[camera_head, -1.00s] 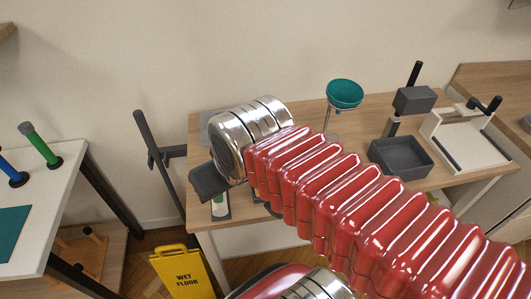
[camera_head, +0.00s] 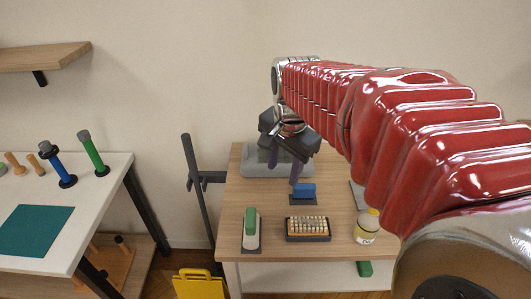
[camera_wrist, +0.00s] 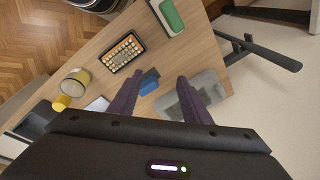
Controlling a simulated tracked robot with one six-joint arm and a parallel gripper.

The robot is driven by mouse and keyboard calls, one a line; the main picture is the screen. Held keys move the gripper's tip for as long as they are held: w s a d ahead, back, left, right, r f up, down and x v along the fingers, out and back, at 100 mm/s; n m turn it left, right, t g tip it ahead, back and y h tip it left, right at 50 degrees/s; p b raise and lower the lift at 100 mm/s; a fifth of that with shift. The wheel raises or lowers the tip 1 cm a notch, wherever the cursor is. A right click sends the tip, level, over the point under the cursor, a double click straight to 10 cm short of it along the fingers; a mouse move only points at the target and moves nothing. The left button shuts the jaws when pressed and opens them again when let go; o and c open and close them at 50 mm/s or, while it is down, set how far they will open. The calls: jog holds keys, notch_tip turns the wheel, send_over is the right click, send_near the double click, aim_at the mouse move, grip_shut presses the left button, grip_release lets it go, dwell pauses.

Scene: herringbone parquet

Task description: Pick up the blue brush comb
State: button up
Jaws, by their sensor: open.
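The blue brush comb appears to be the small blue block (camera_head: 304,190) on a dark pad near the middle of the wooden table. In the wrist view the blue block (camera_wrist: 150,81) shows between the finger lines, close to the left finger. My gripper (camera_head: 283,174) is above the table, just behind and left of the block in the head view. Its two purple fingers are apart with nothing between them, as the wrist view of my gripper (camera_wrist: 160,80) also shows. I cannot tell the exact height gap to the block.
A grey base (camera_head: 256,168) lies behind. A dark post stand (camera_head: 194,180) rises left of the table.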

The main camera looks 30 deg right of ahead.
aim_at(305, 185)
jog(key=w+d+f+m+g, duration=0.1)
jog(key=w+d+f+m, duration=0.1)
jog(key=d+m, duration=0.2)
jog(key=w+d+f+m+g, duration=0.1)
jog(key=w+d+f+m, duration=0.2)
jog(key=d+m, duration=0.2)
jog(key=shift+d+f+m+y, duration=0.25)
jog(key=shift+d+m+y, duration=0.05)
jog(key=shift+d, duration=0.9)
jog(key=shift+f, duration=4.3)
jog(key=shift+w+a+f, duration=0.1)
jog(key=shift+a+f, duration=0.05)
jog(key=shift+f, duration=2.45)
grip_shut()
